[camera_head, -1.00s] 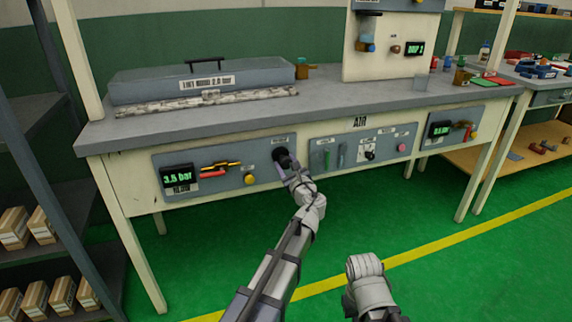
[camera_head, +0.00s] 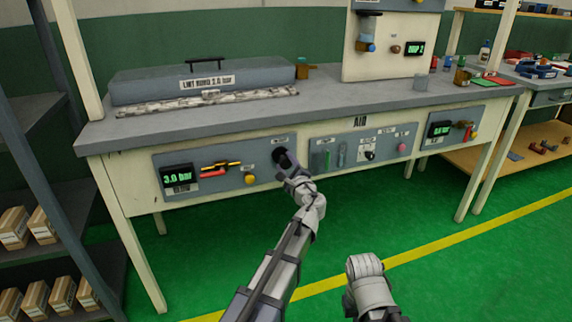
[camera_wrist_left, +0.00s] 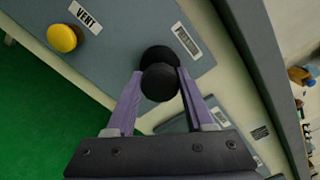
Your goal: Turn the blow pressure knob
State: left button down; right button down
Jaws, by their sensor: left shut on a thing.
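The black blow pressure knob (camera_head: 279,154) sits on the left grey panel (camera_head: 222,155) under the bench top. My left gripper (camera_head: 286,163) reaches it from the front and partly hides it. In the left wrist view the round black knob (camera_wrist_left: 159,78) lies between the two purple fingers of my left gripper (camera_wrist_left: 160,88), which are shut on it. A label beside the knob is too blurred to read surely. The green display (camera_head: 179,177) at the panel's left reads 3.0 bar. Part of my right arm shows at the bottom, but its gripper does not show.
A yellow button (camera_head: 249,179), marked VENT in the wrist view, sits left of the knob. A red and yellow valve handle (camera_head: 218,168) is farther left. The green floor in front is clear.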

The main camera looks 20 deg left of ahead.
pick_arm(q)
jog(key=n, duration=0.4)
jog(key=shift+n, duration=1.8)
jog(key=shift+f, duration=0.1)
jog(key=shift+c, duration=1.4)
grip_release()
jog(key=shift+s, duration=0.1)
jog(key=v, duration=0.7)
jog(key=shift+s+d, duration=0.2)
jog(key=shift+s, duration=0.05)
jog(key=shift+n, duration=0.3)
